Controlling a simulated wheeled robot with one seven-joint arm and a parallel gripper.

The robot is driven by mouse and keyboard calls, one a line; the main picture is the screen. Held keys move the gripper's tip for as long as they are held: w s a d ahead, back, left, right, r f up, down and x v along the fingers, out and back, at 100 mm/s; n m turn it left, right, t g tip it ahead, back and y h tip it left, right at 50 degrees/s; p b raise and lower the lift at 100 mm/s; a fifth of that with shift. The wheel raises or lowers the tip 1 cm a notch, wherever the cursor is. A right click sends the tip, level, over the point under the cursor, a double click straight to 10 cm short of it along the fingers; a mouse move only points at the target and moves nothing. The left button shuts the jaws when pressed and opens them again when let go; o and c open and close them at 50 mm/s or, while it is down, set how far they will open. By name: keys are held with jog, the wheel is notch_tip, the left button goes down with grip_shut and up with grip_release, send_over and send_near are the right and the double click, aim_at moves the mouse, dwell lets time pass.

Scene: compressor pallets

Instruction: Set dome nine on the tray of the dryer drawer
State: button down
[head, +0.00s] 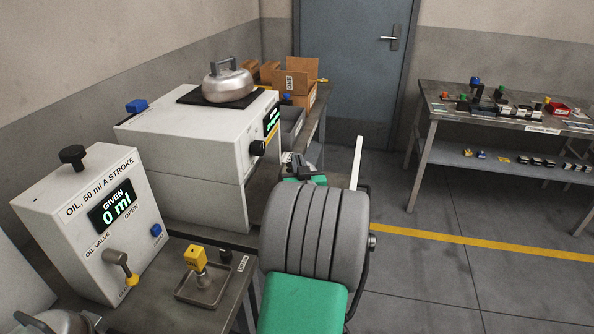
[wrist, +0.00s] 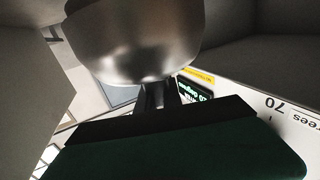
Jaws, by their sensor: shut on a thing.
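In the wrist view my gripper (wrist: 160,97) is shut on the dark handle of a metal dome (wrist: 135,40), which fills the top of that picture. No number on it shows. In the head view my own arm hides the gripper and this dome. The white machine (head: 185,140) has a lit display and a knob on its right-hand face; its display (wrist: 192,96) and the figure 70 show upside down in the wrist view. A white upright panel (head: 357,160) stands beyond my arm; I cannot tell whether it is the drawer front. The tray is hidden.
Another metal dome (head: 228,83) rests on a black mat on top of the machine. An oil dispenser (head: 95,220) reading 0 ml stands at the left. A small tray (head: 203,290) holds a yellow-topped part. A parts table (head: 430,106) stands at the right, with clear floor before it.

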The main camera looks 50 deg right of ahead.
jog(key=shift+f, duration=0.95)
jog(key=shift+f, duration=0.1)
jog(key=c, duration=1.9)
grip_release()
jog(key=shift+f, duration=0.2)
jog(key=shift+c, duration=0.2)
jog(key=o, duration=0.4)
jog(key=shift+o, duration=0.2)
jog(key=shift+r, duration=0.1)
jog(key=shift+s+a+r, duration=0.1)
jog(key=shift+s, duration=0.05)
jog(key=b+v, duration=0.2)
jog(key=v, duration=0.8)
jog(key=shift+s+a+b, duration=0.15)
jog(key=shift+s+b, duration=0.1)
jog(key=shift+b, duration=0.15)
jog(key=shift+s+a, duration=0.35)
jog(key=shift+a, duration=0.1)
